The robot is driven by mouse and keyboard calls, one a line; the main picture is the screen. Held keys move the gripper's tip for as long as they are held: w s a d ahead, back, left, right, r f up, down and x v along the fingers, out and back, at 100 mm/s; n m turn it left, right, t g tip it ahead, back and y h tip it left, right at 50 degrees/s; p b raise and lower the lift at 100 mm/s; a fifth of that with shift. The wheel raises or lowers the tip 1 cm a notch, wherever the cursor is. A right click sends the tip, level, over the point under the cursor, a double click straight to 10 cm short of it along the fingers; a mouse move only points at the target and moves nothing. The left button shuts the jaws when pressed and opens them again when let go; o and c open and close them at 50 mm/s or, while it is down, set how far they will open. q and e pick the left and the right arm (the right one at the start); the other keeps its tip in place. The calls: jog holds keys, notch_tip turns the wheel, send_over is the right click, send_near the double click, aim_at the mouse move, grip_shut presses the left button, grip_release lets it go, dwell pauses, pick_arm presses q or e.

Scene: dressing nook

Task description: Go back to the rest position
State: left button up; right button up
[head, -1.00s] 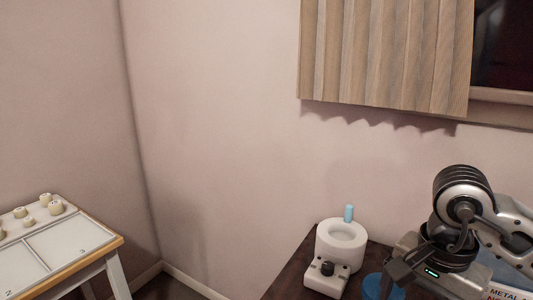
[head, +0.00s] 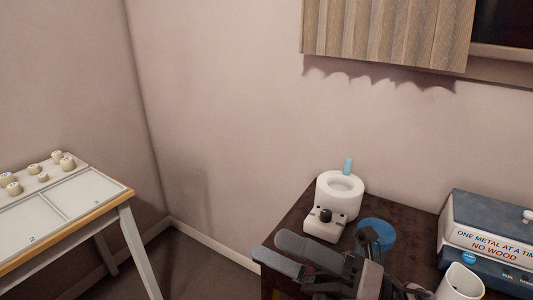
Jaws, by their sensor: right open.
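My right gripper (head: 268,248) is low in the head view, in front of the dark brown table (head: 300,222) at the right. Its two dark fingers point left, are apart and hold nothing that I can see. The fingers overlap the table's near edge in the picture. My left gripper is not in view.
On the table are a white device with a ring-shaped top (head: 340,194), a small blue cylinder (head: 348,166), a blue round object (head: 377,234), a labelled blue-and-white box (head: 490,235) and a white cup (head: 460,284). A wood-edged table (head: 75,225) with several small pale knobs stands left. Floor shows between the tables.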

jog(key=w+d+f+m+t+h, duration=0.2)
jog(key=d+f+m+t+h, duration=0.5)
jog(key=m, duration=0.7)
jog(key=w+d+f+m+t+h, duration=0.25)
jog(key=f+m+t+h, duration=0.25)
jog(key=f+m+h, duration=0.65)
jog(key=s+d+f+m+g, duration=0.2)
jog(key=s+f+m+g, duration=0.4)
jog(key=s+f+m, duration=0.3)
notch_tip(320, 180, down, 3)
jog(key=shift+s+d+f+m+h, duration=0.1)
jog(key=shift+s+d+m+h, duration=0.2)
jog(key=shift+m, duration=0.85)
